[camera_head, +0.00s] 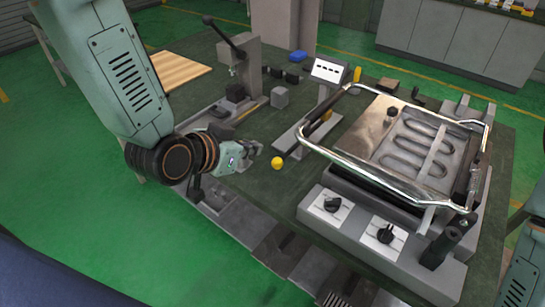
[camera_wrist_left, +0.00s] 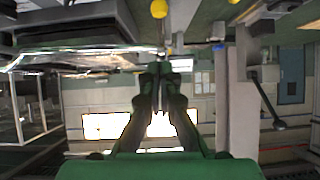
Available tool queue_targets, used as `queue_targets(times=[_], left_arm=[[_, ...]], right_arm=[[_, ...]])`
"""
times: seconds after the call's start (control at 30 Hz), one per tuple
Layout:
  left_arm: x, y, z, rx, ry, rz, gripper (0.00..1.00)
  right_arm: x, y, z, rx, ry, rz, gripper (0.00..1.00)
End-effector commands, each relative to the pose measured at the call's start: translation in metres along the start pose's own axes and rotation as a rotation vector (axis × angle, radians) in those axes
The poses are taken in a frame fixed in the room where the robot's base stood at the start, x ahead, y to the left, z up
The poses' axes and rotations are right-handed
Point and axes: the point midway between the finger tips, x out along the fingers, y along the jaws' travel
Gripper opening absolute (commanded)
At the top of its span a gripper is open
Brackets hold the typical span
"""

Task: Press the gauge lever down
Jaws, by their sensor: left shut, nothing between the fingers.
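The gauge (camera_head: 328,71) is a small pale panel on a stand in the middle of the table. A yellow ball also shows at the top of the left wrist view (camera_wrist_left: 159,8). My left gripper (camera_head: 252,150) is just left of the ball in the head view, apart from it in the picture. In the left wrist view its fingers (camera_wrist_left: 162,72) are shut and empty, below the ball. My right gripper is out of view.
A heater unit with a coiled element (camera_head: 425,148), chrome frame (camera_head: 357,175) and front knobs (camera_head: 332,204) fills the table's right side. A grey post with a black lever (camera_head: 223,35) stands behind my left arm. Small blocks (camera_head: 279,97) lie between them.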

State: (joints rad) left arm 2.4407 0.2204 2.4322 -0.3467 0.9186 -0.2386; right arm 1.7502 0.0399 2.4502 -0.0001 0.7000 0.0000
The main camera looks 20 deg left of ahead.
Motion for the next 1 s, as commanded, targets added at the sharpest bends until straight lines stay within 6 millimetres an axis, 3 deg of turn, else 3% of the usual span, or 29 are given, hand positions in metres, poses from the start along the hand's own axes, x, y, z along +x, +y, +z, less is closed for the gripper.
queue_targets(times=[0.5, 0.7, 1.0], left_arm=[[0.089, 0.002, 0.006, -0.001, -0.003, 0.002, 0.0], [0.105, 0.002, 0.023, -0.003, -0.002, 0.0, 0.0], [0.111, 0.002, 0.029, -0.001, 0.0, 0.0, 0.0]], right_arm=[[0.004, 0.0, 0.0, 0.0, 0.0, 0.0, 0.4], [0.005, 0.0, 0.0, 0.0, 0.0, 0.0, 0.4], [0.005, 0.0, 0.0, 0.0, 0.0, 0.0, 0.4]])
